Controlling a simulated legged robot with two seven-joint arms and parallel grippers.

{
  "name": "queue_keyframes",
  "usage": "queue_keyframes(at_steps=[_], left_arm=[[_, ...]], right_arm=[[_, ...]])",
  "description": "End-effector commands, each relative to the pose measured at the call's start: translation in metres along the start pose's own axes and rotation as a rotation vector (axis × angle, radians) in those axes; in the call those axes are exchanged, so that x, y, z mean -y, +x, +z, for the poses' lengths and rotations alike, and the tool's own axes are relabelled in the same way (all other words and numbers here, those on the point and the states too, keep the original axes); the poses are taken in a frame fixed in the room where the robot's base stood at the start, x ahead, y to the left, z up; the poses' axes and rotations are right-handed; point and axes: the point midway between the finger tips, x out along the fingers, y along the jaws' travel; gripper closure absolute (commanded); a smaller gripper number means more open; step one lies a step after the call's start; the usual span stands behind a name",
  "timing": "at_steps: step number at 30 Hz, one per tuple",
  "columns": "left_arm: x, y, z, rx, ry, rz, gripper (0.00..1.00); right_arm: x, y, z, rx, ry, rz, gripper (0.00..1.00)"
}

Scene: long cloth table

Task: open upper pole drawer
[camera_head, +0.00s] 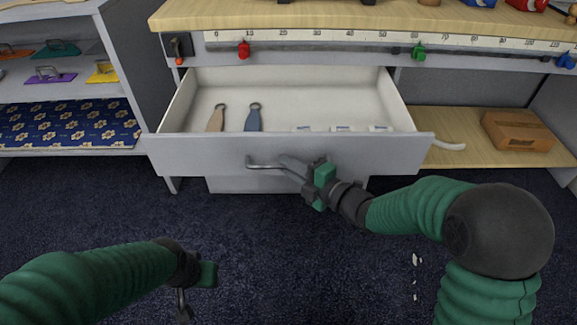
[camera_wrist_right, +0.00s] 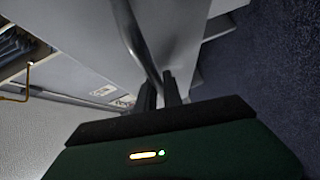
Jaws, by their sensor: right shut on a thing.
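The upper drawer (camera_head: 400,153) is pulled well out from under the wooden worktop, with its white inside showing. Its grey bar handle (camera_head: 262,165) runs across the front. My right gripper (camera_head: 298,172) is shut on the handle at its right part. In the right wrist view the handle (camera_wrist_right: 133,38) runs down between the two dark fingers (camera_wrist_right: 164,92). My left gripper (camera_head: 183,300) hangs low at the left, apart from the drawer, over the carpet; its fingers are too small and dark to tell their opening.
A tan tool (camera_head: 216,120) and a blue tool (camera_head: 253,119) lie in the drawer, with several small labelled pieces. A lower drawer front (camera_head: 225,185) sits beneath. Shelves with trowels (camera_head: 50,76) are at left.

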Motion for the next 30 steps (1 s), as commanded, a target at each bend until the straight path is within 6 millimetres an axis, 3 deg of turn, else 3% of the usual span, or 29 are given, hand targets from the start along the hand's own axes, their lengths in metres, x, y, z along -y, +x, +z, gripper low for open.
queue_keyframes(at_steps=[13,14,18,30], left_arm=[[0.0,0.0005,0.0,0.0,0.0,0.0,0.64],[0.0,0.0005,0.0,0.0,0.0,0.0,0.64],[0.0,0.0004,0.0,0.0,0.0,0.0,0.64],[0.0,-0.0052,-0.0012,0.0,0.0,0.0,0.64]], right_arm=[[0.0036,-0.0002,0.0001,0.001,0.003,-0.008,1.0],[0.0036,-0.0002,0.0001,0.001,0.003,-0.008,0.88],[0.0027,-0.0002,0.0001,0.001,0.002,-0.006,0.7],[-0.0018,-0.0089,0.0002,0.002,0.0,-0.002,0.68]])
